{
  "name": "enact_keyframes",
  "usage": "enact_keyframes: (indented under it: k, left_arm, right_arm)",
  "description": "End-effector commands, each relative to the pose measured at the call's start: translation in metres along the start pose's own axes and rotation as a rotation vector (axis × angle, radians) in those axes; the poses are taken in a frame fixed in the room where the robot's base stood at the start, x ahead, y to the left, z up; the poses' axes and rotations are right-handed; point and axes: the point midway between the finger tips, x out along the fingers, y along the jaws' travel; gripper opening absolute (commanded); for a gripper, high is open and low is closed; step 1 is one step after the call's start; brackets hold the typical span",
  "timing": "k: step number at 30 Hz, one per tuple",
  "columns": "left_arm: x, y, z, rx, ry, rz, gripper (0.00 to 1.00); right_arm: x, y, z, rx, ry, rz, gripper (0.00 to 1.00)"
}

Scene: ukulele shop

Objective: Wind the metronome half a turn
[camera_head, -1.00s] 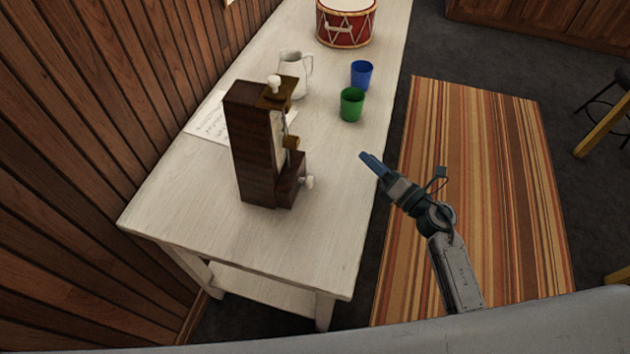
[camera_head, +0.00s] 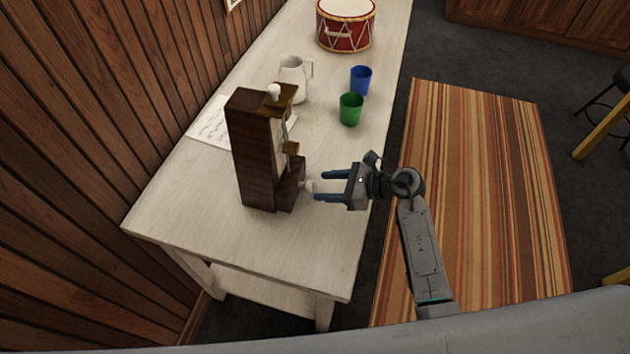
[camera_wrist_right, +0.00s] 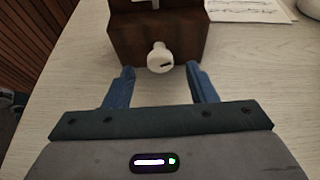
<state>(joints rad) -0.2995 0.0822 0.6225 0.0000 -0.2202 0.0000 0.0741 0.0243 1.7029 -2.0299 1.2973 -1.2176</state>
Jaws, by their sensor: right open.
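The dark wooden metronome (camera_head: 254,155) stands upright on the white table, and its lower front shows in the right wrist view (camera_wrist_right: 125,38). Its pale winding knob (camera_head: 309,186) sticks out of the side facing my right gripper. In the right wrist view the knob (camera_wrist_right: 160,58) has a dark mark on its face. My right gripper (camera_head: 318,184) is open, its two blue fingers pointing at the knob. In the right wrist view the fingertips (camera_wrist_right: 160,72) lie to either side of and just short of the knob, with nothing between them. My left gripper is not in view.
A green cup (camera_head: 350,109), a blue cup (camera_head: 361,80), a white pitcher (camera_head: 294,77) and a red drum (camera_head: 345,25) stand farther back on the table (camera_head: 200,215). A paper sheet (camera_head: 207,124) lies behind the metronome. The table's near end is clear.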

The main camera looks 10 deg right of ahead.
Motion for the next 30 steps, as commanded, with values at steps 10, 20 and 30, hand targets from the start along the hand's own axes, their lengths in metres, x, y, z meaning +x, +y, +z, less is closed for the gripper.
enact_keyframes:
  k: [10,20,30]
  left_arm:
    - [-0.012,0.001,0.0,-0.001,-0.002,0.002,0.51]
    - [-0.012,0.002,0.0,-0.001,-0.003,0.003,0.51]
    - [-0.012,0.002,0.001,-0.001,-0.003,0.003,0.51]
  right_arm:
    - [0.037,0.0,0.001,0.001,-0.001,0.0,0.51]
    - [0.038,0.0,0.0,0.0,0.0,-0.001,0.41]
    - [0.038,0.0,0.0,0.007,0.0,0.002,0.08]
